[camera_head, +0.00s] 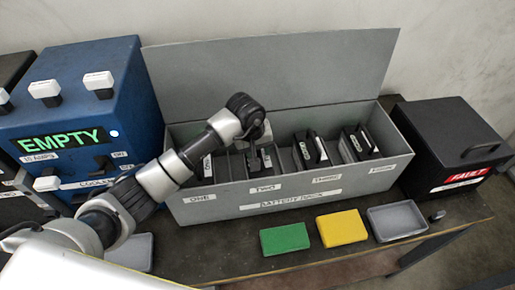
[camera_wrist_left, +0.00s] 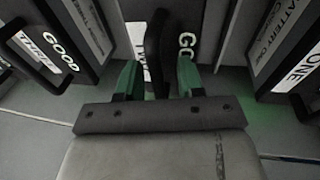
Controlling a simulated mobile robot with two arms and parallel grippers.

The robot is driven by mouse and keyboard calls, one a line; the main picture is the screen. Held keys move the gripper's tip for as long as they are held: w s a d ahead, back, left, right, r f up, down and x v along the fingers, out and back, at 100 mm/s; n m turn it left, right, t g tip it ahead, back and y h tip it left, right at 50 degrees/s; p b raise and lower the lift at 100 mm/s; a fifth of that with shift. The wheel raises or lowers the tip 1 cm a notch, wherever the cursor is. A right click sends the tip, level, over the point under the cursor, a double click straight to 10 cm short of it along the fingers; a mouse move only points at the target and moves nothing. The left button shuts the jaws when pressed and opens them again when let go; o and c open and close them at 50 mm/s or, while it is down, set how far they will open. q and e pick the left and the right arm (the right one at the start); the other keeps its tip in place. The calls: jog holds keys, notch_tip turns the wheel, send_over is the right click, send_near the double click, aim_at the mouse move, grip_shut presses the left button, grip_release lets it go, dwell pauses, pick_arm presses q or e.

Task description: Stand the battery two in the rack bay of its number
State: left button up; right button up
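Battery two is the dark block (camera_head: 254,164) standing in the bay marked TWO of the grey battery rack (camera_head: 225,203). In the left wrist view its white label (camera_wrist_left: 138,42) shows only in part, behind its black handle (camera_wrist_left: 158,50). It looks upright, but its base is hidden. My left gripper (camera_wrist_left: 158,80) has its green fingers on either side of the handle, with a small gap at each side, so it looks open. In the head view the gripper (camera_head: 262,148) is over bay two. My right gripper is not in view.
Batteries stand in bays one (camera_head: 207,166), three (camera_head: 312,148) and four (camera_head: 360,142). A blue charger box (camera_head: 85,110) reading EMPTY is at left, a black FAULT box (camera_head: 445,125) at right. Green (camera_head: 285,239) and yellow (camera_head: 342,228) pads and a grey tray (camera_head: 397,220) lie in front.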

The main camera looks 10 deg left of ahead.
pick_arm(q)
jog(key=shift+r+p, duration=0.4)
notch_tip(320, 180, up, 11)
jog(key=s+a+p, duration=0.1)
jog(key=s+p, duration=0.1)
jog(key=p, duration=0.4)
jog(key=shift+a, duration=0.3)
dwell(0.5)
